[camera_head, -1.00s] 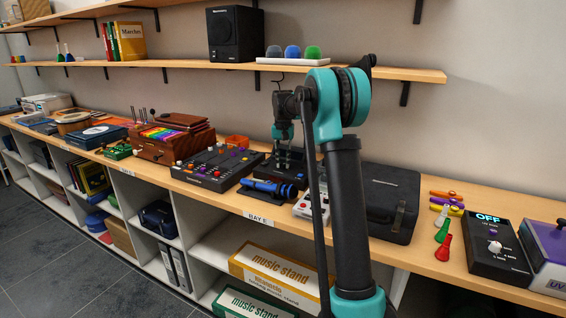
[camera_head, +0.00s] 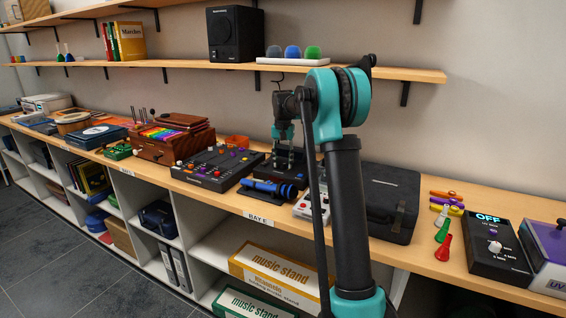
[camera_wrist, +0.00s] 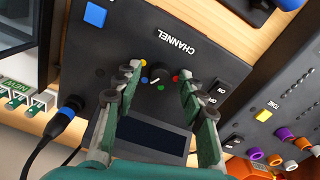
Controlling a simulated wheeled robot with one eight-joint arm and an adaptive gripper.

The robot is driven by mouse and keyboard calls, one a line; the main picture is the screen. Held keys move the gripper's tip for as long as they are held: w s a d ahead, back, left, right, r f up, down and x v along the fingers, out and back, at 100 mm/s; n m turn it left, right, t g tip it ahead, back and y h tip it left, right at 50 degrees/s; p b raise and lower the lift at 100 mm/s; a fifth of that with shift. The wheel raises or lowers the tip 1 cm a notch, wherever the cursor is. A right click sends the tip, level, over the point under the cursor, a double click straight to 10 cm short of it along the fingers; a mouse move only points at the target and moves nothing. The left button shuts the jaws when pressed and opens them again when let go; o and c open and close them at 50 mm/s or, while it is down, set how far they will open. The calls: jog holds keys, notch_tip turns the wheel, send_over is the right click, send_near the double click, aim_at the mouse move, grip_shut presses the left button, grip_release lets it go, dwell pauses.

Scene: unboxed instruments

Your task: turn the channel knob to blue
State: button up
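The black channel box (camera_wrist: 208,62) fills the middle of the wrist view, its word CHANNEL upside down. Its small dark round knob (camera_wrist: 159,76) has a pale pointer line, seemingly toward the lower left. Coloured dots ring it: yellow (camera_wrist: 144,62), red (camera_wrist: 175,78), green (camera_wrist: 160,88) and blue (camera_wrist: 144,80). My gripper (camera_wrist: 161,74) is open, with one fingertip on each side of the knob and a visible gap. Contact with the panel cannot be told. In the head view my gripper (camera_head: 289,158) is over the box (camera_head: 270,176), partly hiding it; the knob is not discernible there.
A blue cable plug (camera_wrist: 70,106) stands at the box's left edge in the wrist view, near a finger. A mixer (camera_head: 216,167) stands left, a black case (camera_head: 390,190) right.

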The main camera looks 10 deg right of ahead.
jog(key=shift+r, duration=0.1)
notch_tip(320, 180, up, 12)
dwell(0.6)
jog(key=shift+s, duration=0.1)
